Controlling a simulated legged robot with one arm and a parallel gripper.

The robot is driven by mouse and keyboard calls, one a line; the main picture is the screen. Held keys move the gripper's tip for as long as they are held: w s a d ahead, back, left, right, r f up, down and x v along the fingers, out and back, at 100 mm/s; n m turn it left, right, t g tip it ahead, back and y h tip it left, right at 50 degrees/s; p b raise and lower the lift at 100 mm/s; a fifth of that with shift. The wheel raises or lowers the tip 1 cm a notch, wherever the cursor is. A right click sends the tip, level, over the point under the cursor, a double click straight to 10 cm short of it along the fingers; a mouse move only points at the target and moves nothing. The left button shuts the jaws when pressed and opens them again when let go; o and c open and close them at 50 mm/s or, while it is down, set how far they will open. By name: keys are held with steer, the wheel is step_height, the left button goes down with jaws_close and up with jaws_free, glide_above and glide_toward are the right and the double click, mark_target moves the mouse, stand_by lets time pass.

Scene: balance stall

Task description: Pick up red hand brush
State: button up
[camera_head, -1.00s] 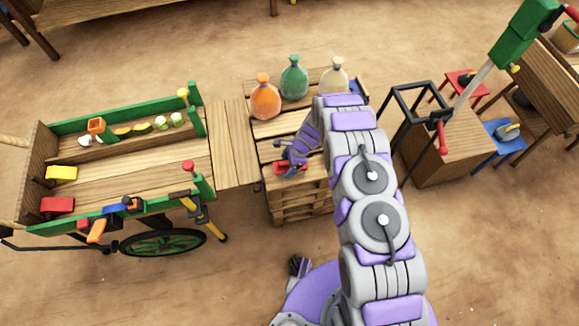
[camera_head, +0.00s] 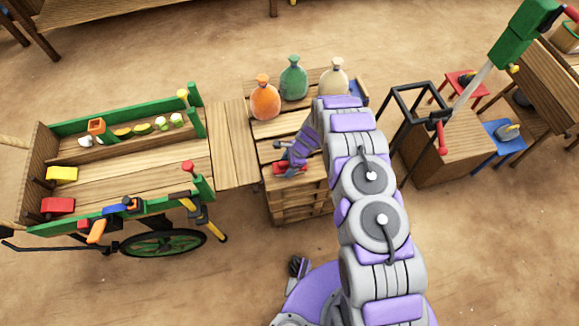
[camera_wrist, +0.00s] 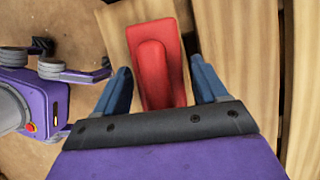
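The red hand brush (camera_wrist: 157,68) lies on the wooden slatted pallet (camera_head: 300,205). In the wrist view its red top and raised grip run up the picture between my two blue fingers. My gripper (camera_wrist: 160,85) is open, with one finger on each side of the brush and a visible gap on both sides. In the head view my gripper (camera_head: 289,158) is at the pallet's front left corner, right over the brush (camera_head: 290,170) and partly hiding it. Whether the fingers touch the brush cannot be told.
Orange (camera_head: 265,102), green (camera_head: 293,78) and cream (camera_head: 333,77) sacks stand at the pallet's back. A wooden cart (camera_head: 130,175) with green rails stands left, joined by a plank (camera_head: 235,150). A black frame (camera_head: 415,100) on a wooden box stands right.

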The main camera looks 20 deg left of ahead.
mark_target(286, 163)
steer(key=c, duration=0.9)
steer(key=shift+r, duration=0.1)
steer(key=shift+r, duration=0.1)
steer(key=r+p, duration=0.1)
steer(key=r, duration=0.3)
steer(key=shift+s+r, duration=0.15)
steer(key=shift+s, duration=0.05)
steer(key=s+d, duration=0.2)
steer(key=s, duration=0.2)
steer(key=s+d, duration=0.2)
steer(key=s, duration=0.3)
steer(key=s+d+p, duration=0.1)
steer(key=s+d, duration=0.1)
steer(key=s, duration=0.3)
steer(key=shift+s+d+r, duration=0.15)
steer(key=shift+s+r, duration=0.05)
steer(key=shift+r, duration=0.2)
